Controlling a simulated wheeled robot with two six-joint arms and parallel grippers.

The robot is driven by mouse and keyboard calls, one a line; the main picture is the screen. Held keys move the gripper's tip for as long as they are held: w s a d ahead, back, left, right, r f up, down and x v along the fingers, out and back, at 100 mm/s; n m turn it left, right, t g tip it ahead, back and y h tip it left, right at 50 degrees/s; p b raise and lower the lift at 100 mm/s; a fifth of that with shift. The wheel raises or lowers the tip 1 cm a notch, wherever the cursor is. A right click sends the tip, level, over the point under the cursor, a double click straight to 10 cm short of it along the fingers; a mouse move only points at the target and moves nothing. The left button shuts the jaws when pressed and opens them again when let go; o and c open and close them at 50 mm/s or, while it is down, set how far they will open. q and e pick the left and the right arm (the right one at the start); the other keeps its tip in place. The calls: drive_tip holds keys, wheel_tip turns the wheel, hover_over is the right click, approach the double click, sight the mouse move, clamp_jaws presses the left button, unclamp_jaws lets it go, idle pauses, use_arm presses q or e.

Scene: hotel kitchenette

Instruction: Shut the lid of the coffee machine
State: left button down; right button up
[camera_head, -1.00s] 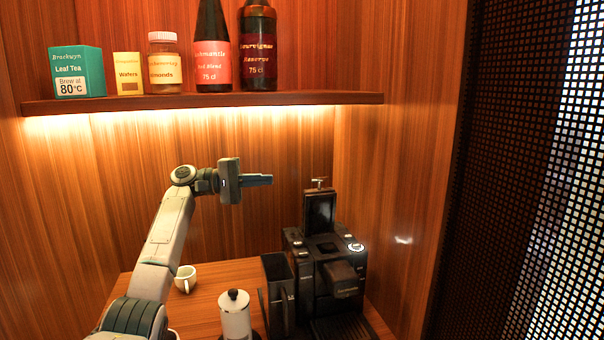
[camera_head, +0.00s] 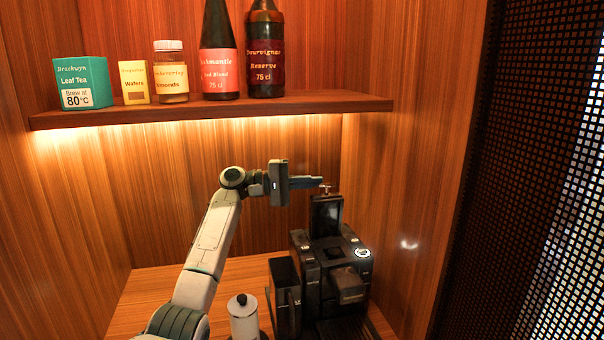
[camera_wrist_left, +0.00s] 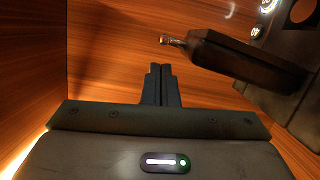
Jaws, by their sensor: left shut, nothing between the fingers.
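The black coffee machine (camera_head: 312,262) stands on the counter at the lower right of the head view. Its lid (camera_head: 327,216) is open and stands upright at the back, with a small metal knob (camera_head: 326,188) on its top edge. My left gripper (camera_head: 322,182) is shut and empty, its fingertips level with the top of the lid, right by the knob in the head view. In the left wrist view the closed fingers (camera_wrist_left: 161,72) point ahead and the lid (camera_wrist_left: 245,60) lies to their right, with a visible gap. My right gripper is not in view.
A white canister with a black knob (camera_head: 243,316) stands left of the machine. A shelf (camera_head: 215,112) above carries a tea box, wafers, a jar and two bottles. Wood walls close in behind and to the right.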

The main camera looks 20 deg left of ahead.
use_arm(q)
drive_tip(key=shift+s+d, duration=0.4)
drive_tip(key=shift+s, duration=0.15)
drive_tip(key=shift+s, duration=0.15)
